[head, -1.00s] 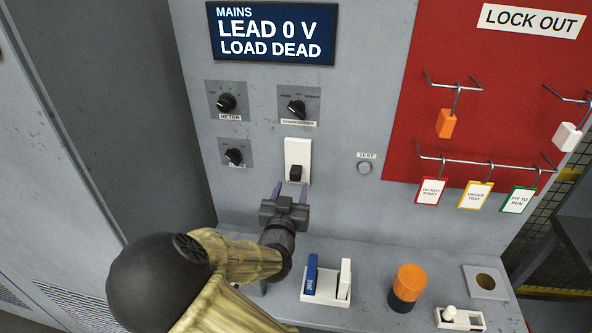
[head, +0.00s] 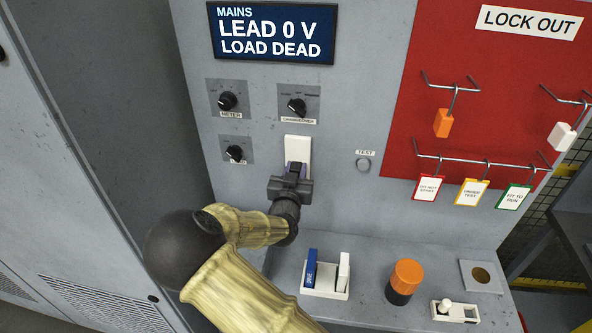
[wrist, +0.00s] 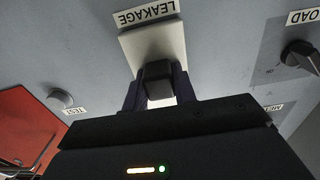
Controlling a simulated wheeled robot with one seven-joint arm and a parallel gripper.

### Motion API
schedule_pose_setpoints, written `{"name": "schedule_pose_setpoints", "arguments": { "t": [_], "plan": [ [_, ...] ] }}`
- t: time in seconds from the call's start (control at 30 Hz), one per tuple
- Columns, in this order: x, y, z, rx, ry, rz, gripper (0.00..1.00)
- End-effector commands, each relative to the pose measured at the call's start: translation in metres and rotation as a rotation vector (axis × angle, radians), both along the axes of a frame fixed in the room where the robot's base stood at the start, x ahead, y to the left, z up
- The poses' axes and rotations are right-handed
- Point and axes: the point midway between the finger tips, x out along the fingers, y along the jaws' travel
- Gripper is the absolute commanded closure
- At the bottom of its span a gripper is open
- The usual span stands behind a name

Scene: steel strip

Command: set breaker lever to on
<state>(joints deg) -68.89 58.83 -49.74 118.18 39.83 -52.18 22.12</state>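The lever is a black block that stands out from a white plate (head: 298,146) on the grey panel; in the head view my gripper now covers it. In the wrist view the black lever (wrist: 157,80) shows in front of the white plate (wrist: 155,45), with a LEAKAGE label at the plate's edge. My gripper (head: 297,172) is at the lower part of the plate. In the wrist view its dark fingers (wrist: 158,92) stand on both sides of the lever, close against it, with no clear gap. The lever's exact tilt is hidden.
A screen (head: 272,32) reads LEAD 0 V, LOAD DEAD. Rotary knobs (head: 297,106) and a test button (head: 363,164) sit around the plate. Below, the shelf carries a blue and white switch pair (head: 327,278) and an orange-topped knob (head: 405,281). A red lockout board (head: 400,110) is at right.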

Motion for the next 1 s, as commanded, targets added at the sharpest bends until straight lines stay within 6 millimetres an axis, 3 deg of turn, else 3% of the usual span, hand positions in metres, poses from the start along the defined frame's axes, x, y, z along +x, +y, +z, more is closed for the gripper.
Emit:
{"name": "schedule_pose_setpoints", "arguments": {
  "t": [0.27,0.7,1.0],
  "plan": [
    [0.000,0.000,0.004,0.002,-0.001,0.000,1.00],
    [0.000,0.000,0.062,0.004,-0.001,0.000,1.00],
    [0.000,0.000,0.067,0.001,-0.006,0.001,1.00]
  ]
}}
